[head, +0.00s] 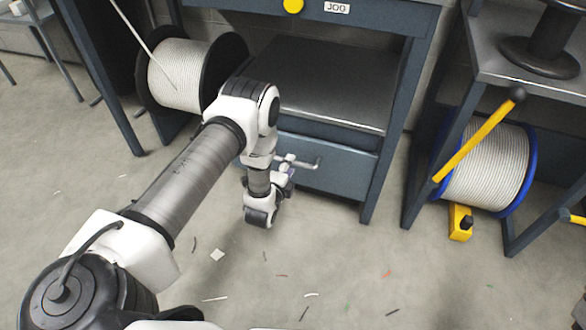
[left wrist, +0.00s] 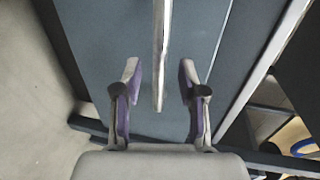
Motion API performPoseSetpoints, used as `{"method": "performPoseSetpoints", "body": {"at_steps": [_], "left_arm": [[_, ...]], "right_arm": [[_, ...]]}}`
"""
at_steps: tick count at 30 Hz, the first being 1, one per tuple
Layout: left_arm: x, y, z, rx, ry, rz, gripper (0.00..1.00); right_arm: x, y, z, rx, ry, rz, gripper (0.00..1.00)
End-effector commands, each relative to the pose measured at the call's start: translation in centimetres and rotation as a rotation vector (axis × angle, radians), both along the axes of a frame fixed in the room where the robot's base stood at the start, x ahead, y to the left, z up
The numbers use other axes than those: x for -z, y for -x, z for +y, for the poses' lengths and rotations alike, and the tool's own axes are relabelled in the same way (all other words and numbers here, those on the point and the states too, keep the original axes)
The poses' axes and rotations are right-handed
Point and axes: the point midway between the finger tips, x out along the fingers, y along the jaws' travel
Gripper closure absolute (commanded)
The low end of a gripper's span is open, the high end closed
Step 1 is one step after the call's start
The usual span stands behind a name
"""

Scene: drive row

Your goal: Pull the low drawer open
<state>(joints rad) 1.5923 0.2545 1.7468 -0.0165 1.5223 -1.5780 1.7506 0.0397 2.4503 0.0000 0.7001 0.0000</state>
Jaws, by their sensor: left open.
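The low drawer (head: 335,174) is a blue-grey front under the shelf of the dark blue workbench, and it looks shut. Its pale bar handle (head: 312,165) is partly hidden behind my left arm. My left gripper (head: 286,167) is at the drawer front by the handle, mostly hidden by my wrist. In the left wrist view the gripper (left wrist: 158,72) is open, with one finger on each side of the handle (left wrist: 160,55). Gaps show between the handle and both fingers. The drawer front (left wrist: 103,35) fills the background there. My right gripper is not in view.
A cable reel (head: 180,78) stands left of the bench. A blue-rimmed reel (head: 490,165) and a yellow lever (head: 475,138) are at the right. Bench legs (head: 385,165) flank the drawer. The floor in front is free except for small scraps.

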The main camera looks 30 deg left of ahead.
Motion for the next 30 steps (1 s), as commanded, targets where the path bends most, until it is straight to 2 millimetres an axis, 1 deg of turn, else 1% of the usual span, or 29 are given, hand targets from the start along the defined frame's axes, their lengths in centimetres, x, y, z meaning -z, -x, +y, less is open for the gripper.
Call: {"method": "performPoseSetpoints", "body": {"at_steps": [1, 3, 6, 13, 14, 15, 17, 25, 30], "left_arm": [[0.7, -0.9, 0.2, 0.0, -0.001, -0.004, 0.59], [0.8, -1.9, 0.5, 0.0, 0.0, -0.003, 0.59], [0.8, -2.7, 0.6, 0.0, 0.001, 0.0, 0.59], [0.6, -2.9, 0.7, 0.001, 0.001, 0.001, 0.59], [0.6, -2.9, 0.7, 0.001, 0.001, 0.001, 0.66], [0.6, -2.9, 0.7, 0.001, 0.001, 0.001, 0.8], [0.6, -2.9, 0.7, 0.001, 0.001, 0.001, 1.0], [0.6, -2.8, 0.7, 0.001, 0.001, 0.001, 1.0], [0.5, -2.5, 0.6, 0.001, 0.001, 0.003, 1.0]], "right_arm": [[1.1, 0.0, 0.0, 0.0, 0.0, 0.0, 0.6], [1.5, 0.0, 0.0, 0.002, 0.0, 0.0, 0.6], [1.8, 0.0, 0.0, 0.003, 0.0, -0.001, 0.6], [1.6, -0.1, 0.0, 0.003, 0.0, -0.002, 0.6], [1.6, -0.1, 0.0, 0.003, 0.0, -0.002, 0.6], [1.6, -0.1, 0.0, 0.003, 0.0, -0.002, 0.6], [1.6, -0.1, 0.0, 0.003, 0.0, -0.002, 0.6], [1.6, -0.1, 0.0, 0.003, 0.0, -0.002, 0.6], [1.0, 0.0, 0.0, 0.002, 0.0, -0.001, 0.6]]}}
